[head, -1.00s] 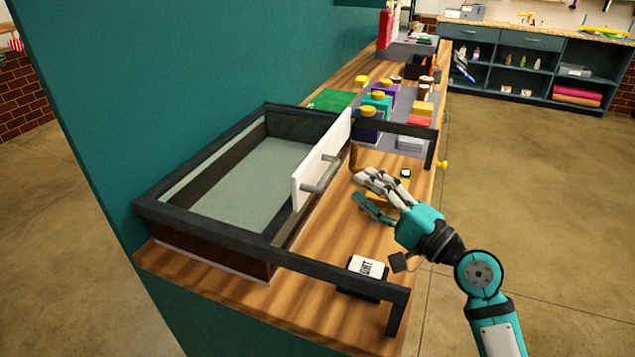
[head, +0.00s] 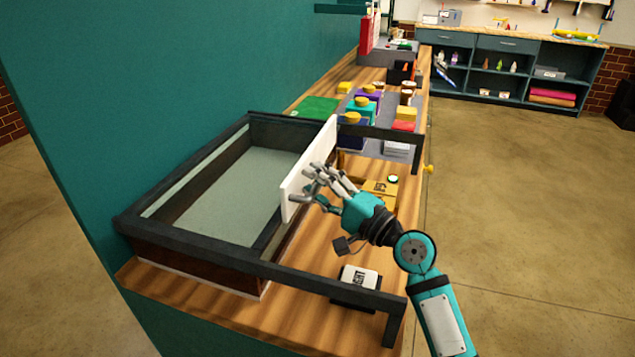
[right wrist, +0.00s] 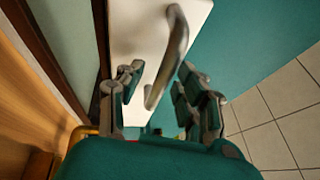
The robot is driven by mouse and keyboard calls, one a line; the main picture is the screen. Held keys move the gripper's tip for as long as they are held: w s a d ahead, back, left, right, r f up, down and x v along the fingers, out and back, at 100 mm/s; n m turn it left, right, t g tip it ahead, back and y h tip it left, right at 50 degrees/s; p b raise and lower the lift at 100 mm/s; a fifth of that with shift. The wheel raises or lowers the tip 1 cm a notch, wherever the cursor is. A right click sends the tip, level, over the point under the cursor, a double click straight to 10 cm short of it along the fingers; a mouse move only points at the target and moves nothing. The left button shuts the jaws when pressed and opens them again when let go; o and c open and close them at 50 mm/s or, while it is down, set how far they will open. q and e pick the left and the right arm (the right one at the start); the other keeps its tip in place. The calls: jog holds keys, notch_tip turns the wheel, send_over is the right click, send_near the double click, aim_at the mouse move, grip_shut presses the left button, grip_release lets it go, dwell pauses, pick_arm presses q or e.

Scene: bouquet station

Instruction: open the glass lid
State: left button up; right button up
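The dark-framed case (head: 190,240) stands on the wooden counter, with a pale glassy surface (head: 225,200) inside its frame. I cannot tell how far the glass lid is raised, if at all. A white panel (head: 318,150) with a grey bar handle (right wrist: 178,55) stands along the case's right side. My right gripper (head: 316,186) is at the handle. In the right wrist view its fingers (right wrist: 162,82) are apart, with the lower part of the bar between them. A gap shows, so the fingers look not closed on it. My left gripper is not in view.
A dark rail (head: 330,288) runs along the case's near side to the counter's front edge. A block with printed lettering (head: 358,284) lies by it. A yellow box (head: 380,190) and several coloured containers (head: 362,112) stand farther back. Floor at right is clear.

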grip_shut()
jog(key=shift+f, duration=0.1)
dwell(0.4)
